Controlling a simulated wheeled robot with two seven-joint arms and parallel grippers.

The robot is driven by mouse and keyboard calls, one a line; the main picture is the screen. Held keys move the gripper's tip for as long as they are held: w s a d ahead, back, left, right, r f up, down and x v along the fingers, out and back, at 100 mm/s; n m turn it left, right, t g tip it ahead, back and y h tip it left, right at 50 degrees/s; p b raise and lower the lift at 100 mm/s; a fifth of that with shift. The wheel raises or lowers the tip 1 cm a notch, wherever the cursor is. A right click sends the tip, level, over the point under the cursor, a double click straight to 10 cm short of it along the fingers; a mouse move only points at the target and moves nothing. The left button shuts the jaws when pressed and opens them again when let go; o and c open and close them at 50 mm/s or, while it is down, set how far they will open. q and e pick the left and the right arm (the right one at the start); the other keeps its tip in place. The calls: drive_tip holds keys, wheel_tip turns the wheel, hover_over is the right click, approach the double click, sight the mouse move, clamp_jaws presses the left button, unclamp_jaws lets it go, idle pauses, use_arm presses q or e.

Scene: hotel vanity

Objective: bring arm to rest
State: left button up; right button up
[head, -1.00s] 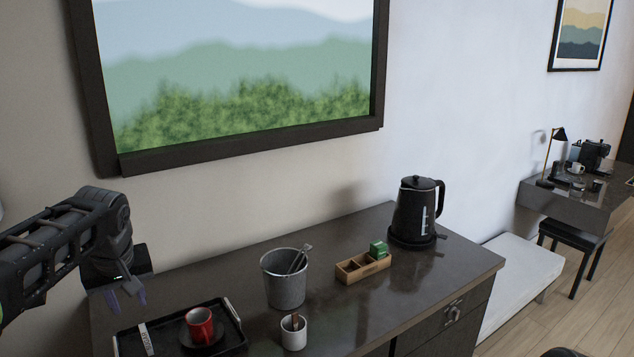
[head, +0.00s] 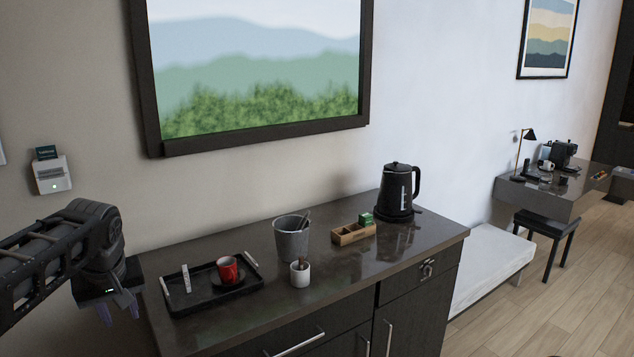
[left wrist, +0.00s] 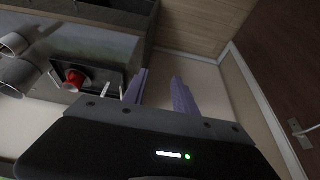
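My left gripper (head: 120,312) hangs in front of the left end of the dark vanity counter (head: 330,268), with its purple fingers pointing down. In the left wrist view my left gripper (left wrist: 160,88) shows two purple fingers spread apart with nothing between them, over the floor beside the cabinet. The arm is bent, with the elbow out of view at the left. My right gripper is in neither view.
On the counter stand a black tray (head: 205,291) with a red cup (head: 228,270), a grey bucket (head: 290,241), a white cup (head: 300,275), a wooden box (head: 352,235) and a black kettle (head: 397,193). A white bench (head: 485,262) stands right of the vanity.

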use_arm(q)
drive_tip(key=w+d+f+m+t+h, duration=0.35)
drive_tip(key=w+d+f, duration=0.25)
drive_tip(key=w+d, duration=0.35)
drive_tip(key=s+d+f+m+h, duration=0.1)
drive_tip(key=s+d+f, duration=0.1)
drive_tip(key=d+f, duration=0.55)
drive_tip(key=s+d+f+m+h, duration=0.15)
drive_tip(key=d+f, duration=0.35)
drive_tip(key=f, duration=0.6)
drive_tip(key=s+d+f+g, duration=0.2)
drive_tip(key=s+d+f, duration=0.1)
drive_tip(key=s+f, duration=0.4)
drive_tip(key=s+d+f+g, duration=0.2)
drive_tip(key=s+d+f, duration=0.2)
drive_tip(key=s, duration=1)
drive_tip(key=s+d+f+g+h, duration=0.1)
drive_tip(key=s+d+f+g, duration=0.1)
drive_tip(key=s+f, duration=0.8)
drive_tip(key=shift+s+d+f, duration=0.15)
drive_tip(key=shift+d+f, duration=0.45)
drive_tip(key=shift+d, duration=0.25)
drive_tip(key=shift+g, duration=0.25)
